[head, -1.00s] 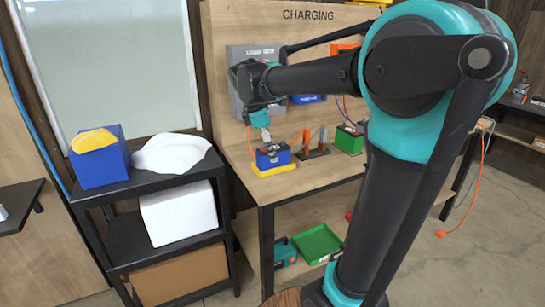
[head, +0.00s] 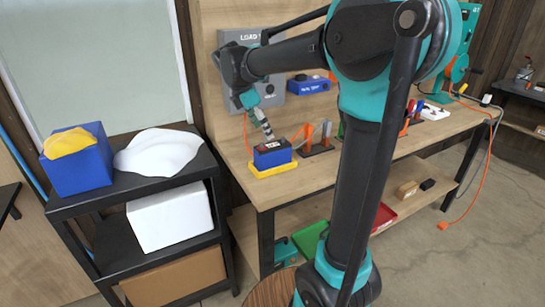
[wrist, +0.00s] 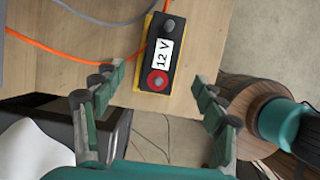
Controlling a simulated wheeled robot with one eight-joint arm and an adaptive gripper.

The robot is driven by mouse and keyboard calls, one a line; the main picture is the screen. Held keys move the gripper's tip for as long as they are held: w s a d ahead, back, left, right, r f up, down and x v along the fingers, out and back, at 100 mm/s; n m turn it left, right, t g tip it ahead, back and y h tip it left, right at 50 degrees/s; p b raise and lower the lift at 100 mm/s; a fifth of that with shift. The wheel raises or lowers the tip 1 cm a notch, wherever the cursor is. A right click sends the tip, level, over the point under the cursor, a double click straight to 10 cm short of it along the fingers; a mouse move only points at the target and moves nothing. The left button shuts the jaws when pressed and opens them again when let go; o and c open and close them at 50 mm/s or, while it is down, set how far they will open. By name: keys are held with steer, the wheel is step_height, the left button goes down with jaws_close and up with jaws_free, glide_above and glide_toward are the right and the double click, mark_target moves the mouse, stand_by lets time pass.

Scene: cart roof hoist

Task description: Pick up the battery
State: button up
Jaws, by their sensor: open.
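The battery (head: 271,154) is a blue box with a dark top, seated in a yellow tray (head: 273,170) at the left front corner of the wooden bench. In the wrist view the battery (wrist: 161,53) shows its dark top with a white "12 V" label, a red terminal and a grey terminal. My gripper (head: 268,136) hangs just above the battery in the head view. In the wrist view my gripper (wrist: 158,84) has its fingers wide apart, one on each side of the battery's near end, with nothing between them touching.
An orange cable (wrist: 60,48) runs across the bench beside the battery. A stand with upright orange and grey pieces (head: 316,140) is just right of it. A black cart (head: 190,165) with a blue bin (head: 78,170) and white cloth (head: 163,152) stands left.

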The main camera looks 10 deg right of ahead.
mark_target(270, 146)
steer(key=x, duration=0.5)
steer(key=shift+f, duration=0.2)
steer(key=shift+x, duration=2.8)
steer(key=shift+s+a, duration=0.1)
steer(key=shift+s, duration=0.1)
steer(key=shift+c, duration=0.4)
jaws_close()
